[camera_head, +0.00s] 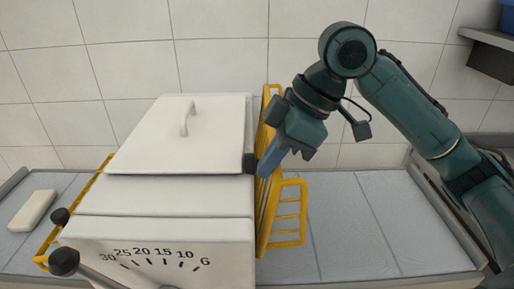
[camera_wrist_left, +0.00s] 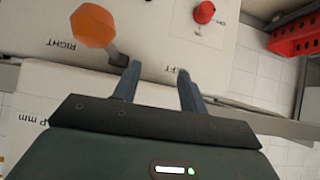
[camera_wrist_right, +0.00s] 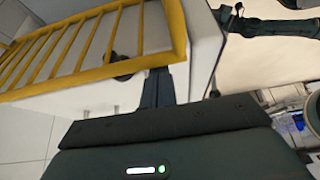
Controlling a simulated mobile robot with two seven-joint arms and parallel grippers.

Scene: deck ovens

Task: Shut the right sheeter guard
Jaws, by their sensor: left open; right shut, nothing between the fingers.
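The white dough sheeter (camera_head: 165,200) stands in the middle of the head view. Its yellow barred right guard (camera_head: 290,213) is on its right side, standing steeply along the body, with a barred part jutting out over the belt. My right gripper (camera_head: 266,170) is shut and empty, pointing down beside the guard; contact is unclear. In the right wrist view the guard's bars (camera_wrist_right: 90,50) lie left of the shut fingers (camera_wrist_right: 158,85). My left gripper (camera_wrist_left: 157,78) is open and empty over the sheeter's front, near an orange knob (camera_wrist_left: 93,25) marked RIGHT.
The left guard (camera_head: 45,245) shows at the sheeter's left edge. A pale dough block (camera_head: 33,209) lies on the left belt. The right belt (camera_head: 370,225) is clear. A red button (camera_wrist_left: 204,12) and red crate (camera_wrist_left: 296,35) show in the left wrist view.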

